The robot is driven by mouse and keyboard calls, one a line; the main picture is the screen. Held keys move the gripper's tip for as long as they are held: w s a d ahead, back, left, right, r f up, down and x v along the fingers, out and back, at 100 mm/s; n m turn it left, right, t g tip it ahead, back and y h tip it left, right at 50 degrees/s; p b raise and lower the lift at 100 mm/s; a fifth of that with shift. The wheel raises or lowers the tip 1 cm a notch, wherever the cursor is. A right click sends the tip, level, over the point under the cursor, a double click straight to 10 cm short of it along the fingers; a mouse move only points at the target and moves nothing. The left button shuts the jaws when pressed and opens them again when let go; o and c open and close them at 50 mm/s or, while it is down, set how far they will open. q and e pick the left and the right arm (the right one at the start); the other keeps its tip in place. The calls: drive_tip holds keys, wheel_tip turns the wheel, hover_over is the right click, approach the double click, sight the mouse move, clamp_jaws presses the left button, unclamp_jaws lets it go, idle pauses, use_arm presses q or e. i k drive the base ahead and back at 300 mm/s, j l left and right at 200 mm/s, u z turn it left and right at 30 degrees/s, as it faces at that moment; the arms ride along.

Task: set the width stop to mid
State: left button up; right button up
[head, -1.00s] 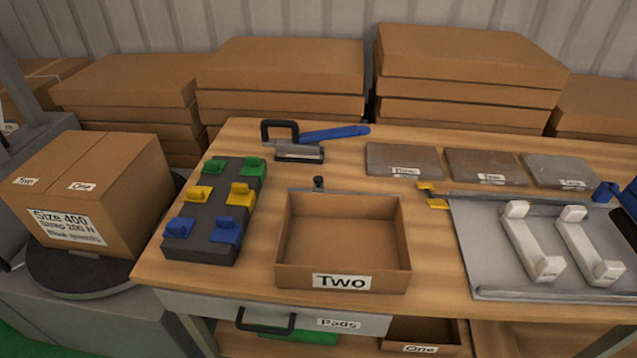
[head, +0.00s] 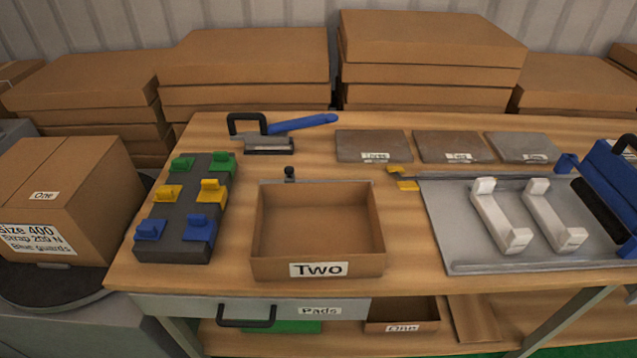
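A grey metal plate (head: 465,235) lies on the right of the wooden bench, with a thin rail (head: 480,177) along its back edge. Two small yellow pieces (head: 403,178) sit at the rail's left end. A small blue piece (head: 566,163) stands near its right end. I cannot tell for certain which piece is the width stop, and no mid mark is readable. Two white brackets (head: 500,217) (head: 553,215) lie on the plate. A blue unit with a black handle (head: 611,185) stands at its right, cut off by the picture edge. Neither gripper is in view.
An open box labelled Two (head: 318,262) stands mid-bench. A dark block with coloured guards (head: 183,222) is left of it. A blue-handled tool (head: 275,135) and three labelled slabs (head: 455,147) lie behind. A labelled carton (head: 75,205) stands at left. The bench front holds a Pads drawer (head: 320,309).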

sight(289, 177)
drive_tip(key=j+z, duration=0.35)
drive_tip(key=k+j+z, duration=0.1)
drive_tip(key=z, duration=0.25)
drive_tip(key=k+j+z, duration=0.1)
drive_tip(key=j+z, duration=0.25)
